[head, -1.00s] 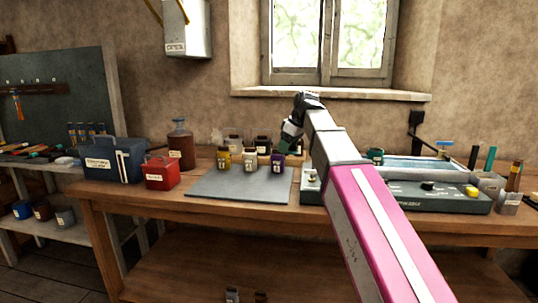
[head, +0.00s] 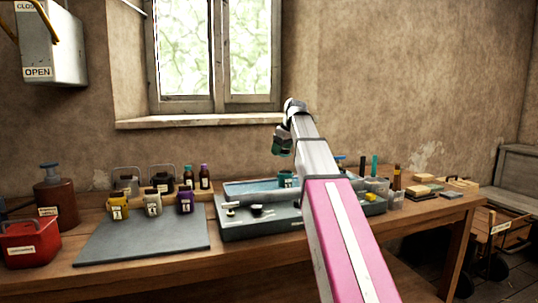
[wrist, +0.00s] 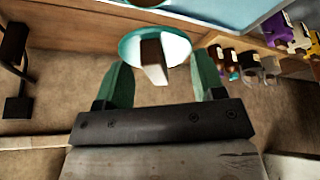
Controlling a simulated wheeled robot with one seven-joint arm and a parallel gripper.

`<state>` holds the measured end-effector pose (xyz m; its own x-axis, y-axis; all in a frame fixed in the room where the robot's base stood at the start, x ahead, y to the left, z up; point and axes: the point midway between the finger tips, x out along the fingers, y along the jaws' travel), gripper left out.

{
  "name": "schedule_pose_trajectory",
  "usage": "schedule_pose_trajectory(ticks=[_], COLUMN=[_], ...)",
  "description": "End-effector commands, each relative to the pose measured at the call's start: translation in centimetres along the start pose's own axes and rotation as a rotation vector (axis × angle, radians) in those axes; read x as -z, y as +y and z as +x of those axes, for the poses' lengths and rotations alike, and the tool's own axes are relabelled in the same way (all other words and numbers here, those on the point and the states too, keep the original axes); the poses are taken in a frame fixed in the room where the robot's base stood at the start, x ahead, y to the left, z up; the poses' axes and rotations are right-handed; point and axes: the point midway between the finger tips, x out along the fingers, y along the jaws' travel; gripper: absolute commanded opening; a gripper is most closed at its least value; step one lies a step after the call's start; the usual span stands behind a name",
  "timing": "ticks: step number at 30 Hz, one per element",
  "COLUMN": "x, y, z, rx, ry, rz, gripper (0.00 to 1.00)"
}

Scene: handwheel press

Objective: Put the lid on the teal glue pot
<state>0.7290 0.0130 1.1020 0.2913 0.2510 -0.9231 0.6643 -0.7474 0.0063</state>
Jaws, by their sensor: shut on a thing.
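My gripper (head: 282,143) is raised above the back of the bench, in front of the wall below the window. In the wrist view its two green fingers (wrist: 163,75) stand either side of a round teal-rimmed lid (wrist: 130,48) with a block-shaped knob facing the camera. The gripper is shut on this lid. The teal glue pot (head: 287,180) stands at the blue-topped tray, below the gripper and apart from the lid. Its mouth is too small to make out in the head view.
Yellow (head: 117,208), white (head: 153,204) and purple (head: 185,202) pots stand on a grey mat (head: 140,243) to the left. A grey-green console (head: 255,230) lies in front of the teal pot. A red box (head: 28,243) and a brown bottle (head: 57,205) stand at far left.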

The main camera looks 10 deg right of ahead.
Motion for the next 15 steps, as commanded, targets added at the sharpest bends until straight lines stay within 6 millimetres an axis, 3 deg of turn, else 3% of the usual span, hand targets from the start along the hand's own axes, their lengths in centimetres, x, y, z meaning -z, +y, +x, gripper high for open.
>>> schedule_pose_trajectory(ticks=[7,15], x=[-0.3,-1.0], y=[0.4,0.3], z=[0.2,1.7], rx=[-0.003,-0.003], ry=[0.000,0.000], rz=[0.008,0.007], gripper=[0.40,0.40])
